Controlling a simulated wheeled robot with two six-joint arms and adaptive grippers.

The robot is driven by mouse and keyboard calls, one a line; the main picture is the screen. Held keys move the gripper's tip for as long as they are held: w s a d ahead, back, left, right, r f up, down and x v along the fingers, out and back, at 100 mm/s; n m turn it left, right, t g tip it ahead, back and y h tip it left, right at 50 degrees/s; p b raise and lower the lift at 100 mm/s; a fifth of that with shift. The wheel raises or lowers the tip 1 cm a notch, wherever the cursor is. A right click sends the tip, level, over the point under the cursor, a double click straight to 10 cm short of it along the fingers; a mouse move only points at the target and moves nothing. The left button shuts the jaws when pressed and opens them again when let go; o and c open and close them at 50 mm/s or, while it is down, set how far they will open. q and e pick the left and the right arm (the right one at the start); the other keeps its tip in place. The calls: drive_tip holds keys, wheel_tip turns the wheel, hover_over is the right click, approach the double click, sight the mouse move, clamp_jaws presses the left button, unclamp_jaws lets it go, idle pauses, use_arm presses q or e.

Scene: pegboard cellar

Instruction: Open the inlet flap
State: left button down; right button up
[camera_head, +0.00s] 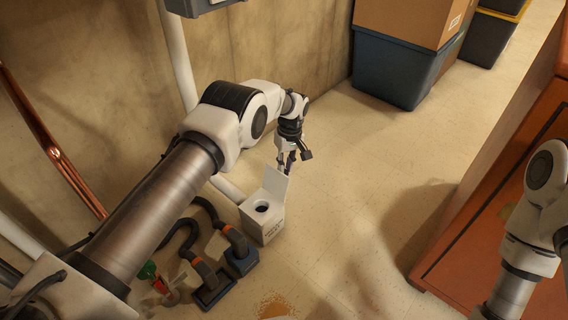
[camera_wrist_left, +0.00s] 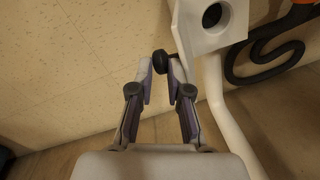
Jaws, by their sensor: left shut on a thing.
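The inlet is a white box (camera_head: 263,217) low by the wall, with a round dark hole in its top face. Its white flap (camera_head: 276,182) stands raised at the back of the hole, leaving the hole uncovered. My left gripper (camera_head: 287,163) is at the flap's upper edge. In the left wrist view the fingers (camera_wrist_left: 162,68) are closed around a small black knob (camera_wrist_left: 160,61) beside the white flap (camera_wrist_left: 184,32). The hole (camera_wrist_left: 212,15) shows there too. My right arm is at the right edge of the head view; its gripper is out of view.
Black hoses with orange bands (camera_head: 195,262) lie left of the box. A white pipe (camera_head: 228,188) runs behind it. A blue bin (camera_head: 393,70) stands at the back, an orange cabinet (camera_head: 500,190) on the right.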

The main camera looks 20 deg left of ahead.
use_arm(q)
drive_tip(key=shift+s+d+f, duration=0.1)
drive_tip(key=shift+s+f, duration=0.05)
drive_tip(key=shift+f, duration=0.45)
drive_tip(key=shift+s+d+f, duration=0.1)
drive_tip(key=shift+f, duration=0.5)
use_arm(e)
drive_tip(key=shift+f, duration=0.3)
use_arm(q)
drive_tip(key=c, duration=1.3)
unclamp_jaws()
drive_tip(key=o, duration=0.4)
drive_tip(key=shift+w+d+f, duration=0.2)
drive_tip(key=shift+f, duration=0.05)
drive_tip(key=shift+o, duration=1.1)
drive_tip(key=shift+w+f, duration=0.15)
drive_tip(key=shift+f, duration=0.15)
drive_tip(key=shift+a, duration=0.15)
drive_tip(key=shift+c, duration=1.1)
use_arm(e)
drive_tip(key=shift+w+d+f, duration=0.1)
drive_tip(key=shift+w, duration=0.05)
use_arm(q)
drive_tip(key=shift+a+r, duration=0.1)
drive_tip(key=shift+r, duration=0.2)
wheel_tip(320, 180, up, 12)
drive_tip(key=w, duration=0.1)
drive_tip(key=shift+w+d+f, duration=0.15)
drive_tip(key=shift+w+d, duration=0.1)
drive_tip(key=shift+d, duration=0.1)
